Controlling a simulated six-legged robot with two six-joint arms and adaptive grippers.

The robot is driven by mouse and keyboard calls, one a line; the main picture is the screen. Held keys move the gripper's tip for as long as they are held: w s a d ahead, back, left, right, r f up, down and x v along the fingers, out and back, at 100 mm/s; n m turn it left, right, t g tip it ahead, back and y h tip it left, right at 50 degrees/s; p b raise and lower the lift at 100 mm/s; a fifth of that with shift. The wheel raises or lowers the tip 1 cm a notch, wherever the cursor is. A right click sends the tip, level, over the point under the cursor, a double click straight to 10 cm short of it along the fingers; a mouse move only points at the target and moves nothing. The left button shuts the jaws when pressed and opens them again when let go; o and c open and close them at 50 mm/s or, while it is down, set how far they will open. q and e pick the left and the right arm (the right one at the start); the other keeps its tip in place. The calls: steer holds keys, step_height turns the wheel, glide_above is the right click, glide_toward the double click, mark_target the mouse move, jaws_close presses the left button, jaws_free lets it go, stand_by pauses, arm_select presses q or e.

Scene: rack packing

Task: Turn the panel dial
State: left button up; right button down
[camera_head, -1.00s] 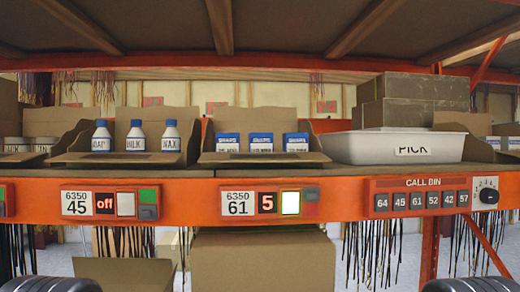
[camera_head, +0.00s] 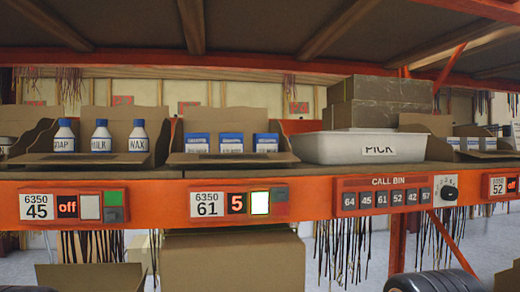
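The panel dial (camera_head: 449,192) is a round black knob on a white plate. It sits at the right end of the red CALL BIN panel (camera_head: 385,181), beside a row of grey numbered buttons (camera_head: 387,197). The panel is fixed to the front of the orange shelf beam, right of centre. The marks around the dial are too small to read. Neither of my grippers can be seen, and nothing touches the dial.
Left along the orange beam (camera_head: 320,205) are label units 45 (camera_head: 75,206), reading "off", and 61 (camera_head: 240,203), reading "5" with a lit white button. A white PICK tray (camera_head: 310,148) stands on the shelf above the panel. Cartons (camera_head: 235,255) stand below.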

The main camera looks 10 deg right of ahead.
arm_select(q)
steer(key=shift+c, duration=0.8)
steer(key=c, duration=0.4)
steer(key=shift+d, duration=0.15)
